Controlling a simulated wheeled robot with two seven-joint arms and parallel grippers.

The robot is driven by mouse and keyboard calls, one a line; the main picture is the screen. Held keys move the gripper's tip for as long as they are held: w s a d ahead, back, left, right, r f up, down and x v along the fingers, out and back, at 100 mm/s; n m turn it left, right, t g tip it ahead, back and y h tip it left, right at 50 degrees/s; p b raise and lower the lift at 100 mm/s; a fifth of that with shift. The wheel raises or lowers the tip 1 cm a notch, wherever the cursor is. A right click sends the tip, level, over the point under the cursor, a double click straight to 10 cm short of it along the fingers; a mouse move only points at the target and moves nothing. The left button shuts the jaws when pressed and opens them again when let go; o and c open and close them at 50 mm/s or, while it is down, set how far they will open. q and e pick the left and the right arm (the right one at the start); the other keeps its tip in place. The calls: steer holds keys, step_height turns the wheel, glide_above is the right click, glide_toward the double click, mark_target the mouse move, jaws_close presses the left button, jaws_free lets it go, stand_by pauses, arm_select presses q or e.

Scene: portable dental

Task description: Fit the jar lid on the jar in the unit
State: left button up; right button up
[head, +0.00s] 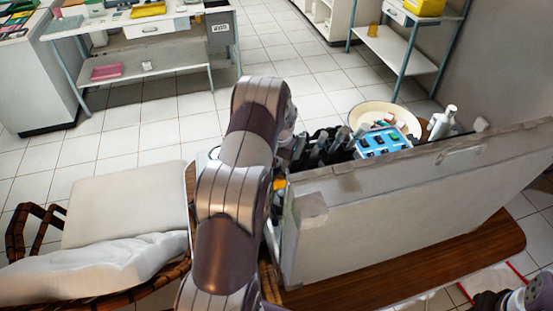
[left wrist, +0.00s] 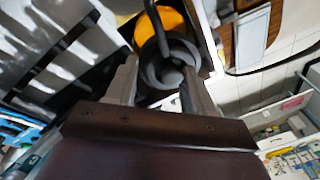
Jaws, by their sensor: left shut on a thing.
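In the left wrist view, my left gripper (left wrist: 160,88) is shut on a dark grey round piece (left wrist: 155,72), which looks like the jar lid. It has a ring-like rim and a paler round centre. Just beyond it is an orange round thing (left wrist: 173,22) inside a white-walled compartment of the unit; I cannot tell whether it is the jar. The lid piece overlaps it in the picture, and I cannot tell whether they touch. In the head view, my left arm hides the gripper and lid, and only a bit of orange (head: 279,184) shows beside the arm. My right gripper cannot be made out.
The white unit (head: 400,205) stands on a brown wooden surface (head: 470,250). Dark tools, a blue tray (head: 383,141), a cream bowl (head: 357,112) and a white bottle (head: 443,122) are at its back. A cushioned chair (head: 125,210) stands at left.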

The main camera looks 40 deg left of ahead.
mark_target(280, 170)
arm_select(q)
steer(key=o, duration=1.1)
steer(key=r+b, duration=0.1)
steer(key=r, duration=0.3)
steer(key=d+r+b, duration=0.1)
steer(key=r, duration=0.3)
steer(key=s+d+r+b, duration=0.1)
steer(key=r, duration=0.3)
steer(key=shift+r, duration=0.2)
steer(key=shift+a, duration=0.1)
